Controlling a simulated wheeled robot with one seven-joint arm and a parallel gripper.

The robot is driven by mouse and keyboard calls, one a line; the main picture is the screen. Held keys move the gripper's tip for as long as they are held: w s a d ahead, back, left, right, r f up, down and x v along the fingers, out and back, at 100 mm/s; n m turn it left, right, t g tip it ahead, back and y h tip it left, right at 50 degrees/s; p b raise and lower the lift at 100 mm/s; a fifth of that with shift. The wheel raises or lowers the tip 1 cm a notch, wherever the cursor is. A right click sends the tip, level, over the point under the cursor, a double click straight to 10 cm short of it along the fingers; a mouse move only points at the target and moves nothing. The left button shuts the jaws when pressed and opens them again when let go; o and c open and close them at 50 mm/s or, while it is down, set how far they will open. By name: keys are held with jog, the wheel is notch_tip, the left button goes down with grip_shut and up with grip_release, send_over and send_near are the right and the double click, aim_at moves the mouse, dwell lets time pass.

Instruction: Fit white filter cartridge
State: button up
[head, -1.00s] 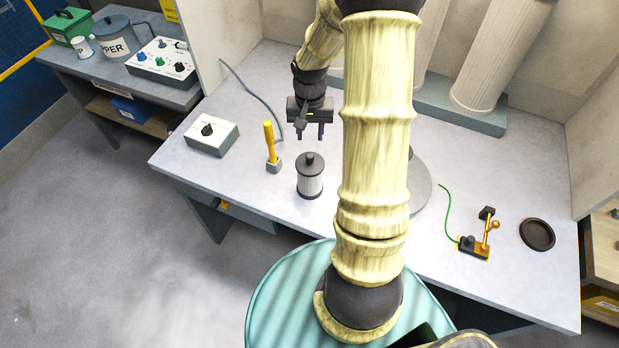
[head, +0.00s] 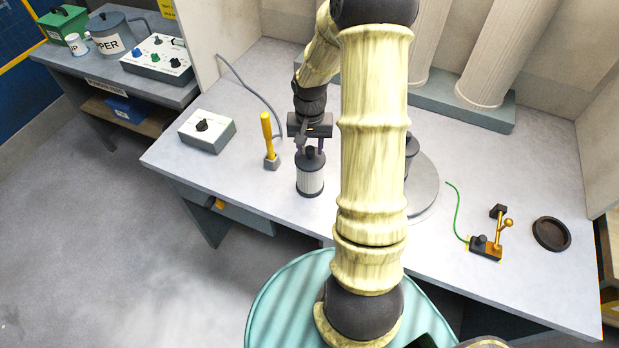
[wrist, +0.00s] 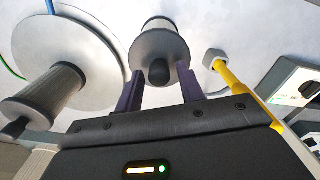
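The white filter cartridge (head: 311,181), a pale ribbed cylinder with dark grey end caps and a black top knob, stands upright on the table left of my arm. My gripper (head: 311,146) is above it, pointing down, with its fingers around the knob's height. In the wrist view the cartridge (wrist: 158,45) lies between my two purple fingers (wrist: 162,72), which are apart, with gaps beside the knob. A second cartridge (wrist: 50,94) stands on a round grey plate (wrist: 95,38). In the head view my arm hides most of that cartridge and part of the plate (head: 426,187).
A yellow-handled tool (head: 267,130) in a grey base stands close left of the cartridge. A white dial box (head: 207,131) with a cable is farther left. On the right are an orange lever device (head: 487,246) with a green wire and a dark round dish (head: 551,234).

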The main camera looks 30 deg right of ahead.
grip_shut()
jog(key=shift+r+p, duration=1.8)
jog(key=shift+r, duration=0.3)
